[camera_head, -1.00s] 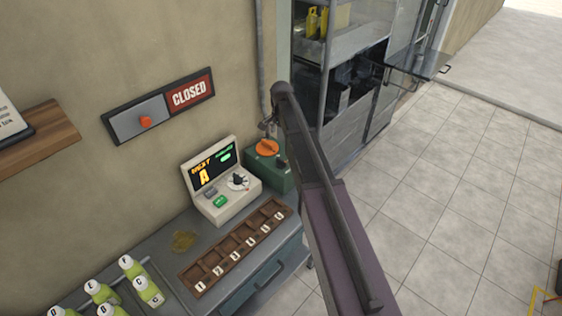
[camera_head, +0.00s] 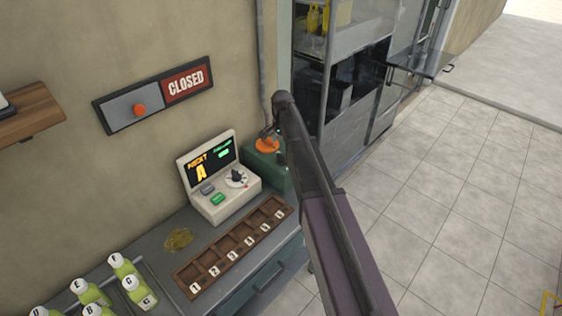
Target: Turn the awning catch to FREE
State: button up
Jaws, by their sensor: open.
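An orange rotary knob (camera_head: 267,146) sits on top of a green box (camera_head: 265,172) at the back right end of the counter, against the wall. It looks like the awning catch, but no FREE marking can be read. My gripper (camera_head: 269,135) is open, small and dark in the picture, and right at the knob, covering its upper part. I cannot tell whether the fingers touch the knob or are around it. My arm hides the right side of the box.
A console (camera_head: 219,178) with a lit display and dial stands left of the green box. A numbered wooden tray (camera_head: 233,249) and several labelled bottles (camera_head: 124,267) are on the counter. A CLOSED sign (camera_head: 153,96) hangs above. Open tiled floor (camera_head: 460,190) lies right.

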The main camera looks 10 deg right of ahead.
aim_at(282, 156)
jog(key=shift+f+b, duration=3)
jog(key=shift+f, duration=0.3)
jog(key=c, duration=1)
jog(key=shift+a, duration=0.2)
jog(key=shift+c, duration=0.2)
jog(key=shift+d, duration=0.1)
